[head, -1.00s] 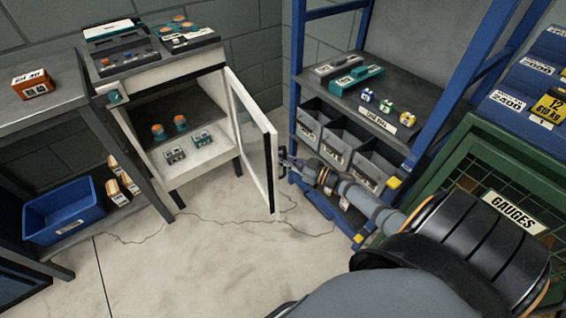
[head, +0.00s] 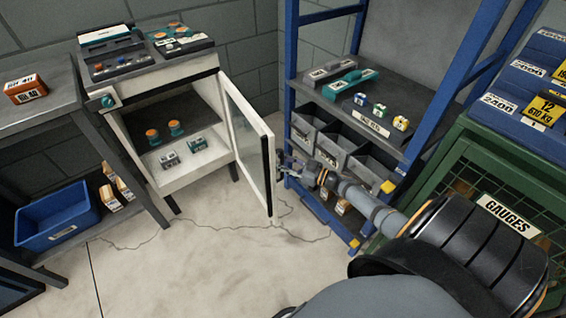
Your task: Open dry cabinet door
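The dry cabinet (head: 180,187) is a white box on dark legs, at left of centre in the head view. Its glazed white-framed door (head: 268,200) stands wide open, swung out to the right. The cabinet's inside is exposed, with orange-topped pots (head: 175,128) and small labelled blocks (head: 197,144) in it. My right gripper (head: 292,164) is at the outer face of the door, near its free edge, with the arm coming from the lower right. It is small and dark there; I cannot tell whether its fingers touch the handle. My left gripper is out of view.
A blue shelving rack (head: 291,60) with grey bins (head: 345,150) stands close behind my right gripper. A workbench (head: 62,100) and blue tub (head: 55,222) are at left. Floor before the cabinet is clear.

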